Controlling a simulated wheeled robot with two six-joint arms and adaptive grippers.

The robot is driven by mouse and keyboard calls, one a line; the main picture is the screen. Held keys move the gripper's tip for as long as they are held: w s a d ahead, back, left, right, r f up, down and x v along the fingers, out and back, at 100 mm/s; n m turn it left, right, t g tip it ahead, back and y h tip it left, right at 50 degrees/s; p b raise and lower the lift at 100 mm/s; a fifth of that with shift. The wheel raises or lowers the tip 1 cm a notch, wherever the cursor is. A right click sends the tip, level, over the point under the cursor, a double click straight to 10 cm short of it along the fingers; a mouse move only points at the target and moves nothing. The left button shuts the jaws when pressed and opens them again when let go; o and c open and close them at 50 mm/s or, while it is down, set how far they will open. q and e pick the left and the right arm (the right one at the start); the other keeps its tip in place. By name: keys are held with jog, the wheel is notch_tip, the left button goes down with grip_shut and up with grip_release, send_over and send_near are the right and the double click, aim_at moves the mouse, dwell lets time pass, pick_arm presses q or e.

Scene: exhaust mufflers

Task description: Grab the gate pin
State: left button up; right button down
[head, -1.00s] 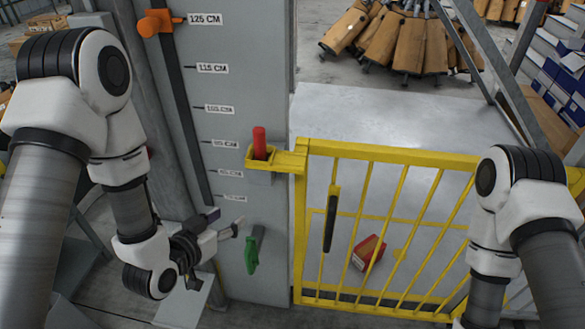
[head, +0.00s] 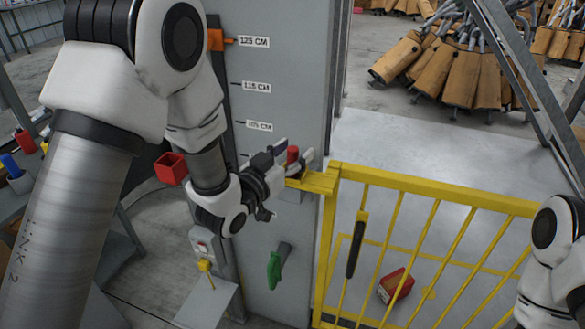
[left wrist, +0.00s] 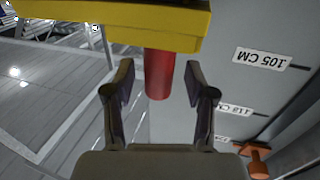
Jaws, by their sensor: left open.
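The red gate pin (head: 292,155) stands upright in the yellow latch bracket (head: 318,182) at the end of the yellow gate. My left gripper (head: 291,151) is at the pin, with its fingers apart on either side of the pin's top in the head view. In the left wrist view the picture is upside down. The pin (left wrist: 158,75) shows between the two open fingers (left wrist: 158,85), centred, with a gap on both sides. The pin's lower part is hidden in the bracket. My right gripper is out of view.
The yellow gate (head: 440,205) runs right from the grey post (head: 290,75). An orange marker (head: 217,40) and a green handle (head: 274,270) are on the post. A red box (head: 395,286) lies behind the gate bars. Mufflers (head: 440,65) are piled at the back.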

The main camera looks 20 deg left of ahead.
pick_arm(q)
grip_shut()
